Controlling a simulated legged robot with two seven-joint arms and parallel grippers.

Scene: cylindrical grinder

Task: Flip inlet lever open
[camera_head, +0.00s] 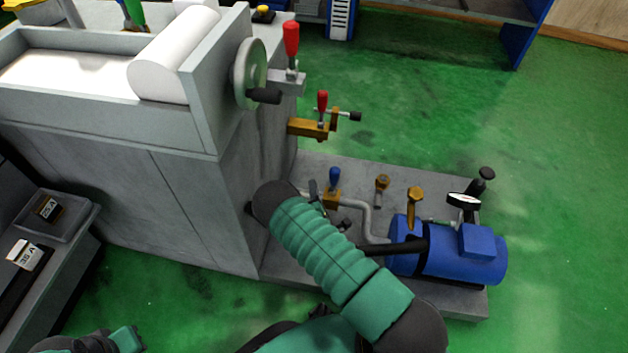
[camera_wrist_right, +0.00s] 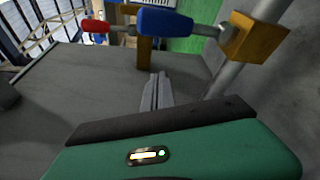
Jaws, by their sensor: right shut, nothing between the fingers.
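A lever with a blue handle (camera_head: 334,178) stands up from a brass valve body (camera_head: 331,200) on the pipework beside the grinder. In the right wrist view the blue handle (camera_wrist_right: 165,22) lies across the top, joined by a thin rod to a brass block (camera_wrist_right: 250,38). My right gripper (camera_head: 314,188) is close to the left of this valve, partly hidden by my arm. In the wrist view its fingers (camera_wrist_right: 157,92) are together and empty, below the blue handle with a visible gap. The lower left of the head view shows part of my left arm, but no left fingers.
A blue motor or pump (camera_head: 450,250) with a gauge (camera_head: 464,199) sits right of my arm on the grey base plate (camera_head: 440,180). Two brass fittings (camera_head: 415,198) rise nearby. Red-handled levers (camera_head: 322,103) project from the grinder (camera_head: 180,190). Green floor (camera_head: 560,220) is clear at right.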

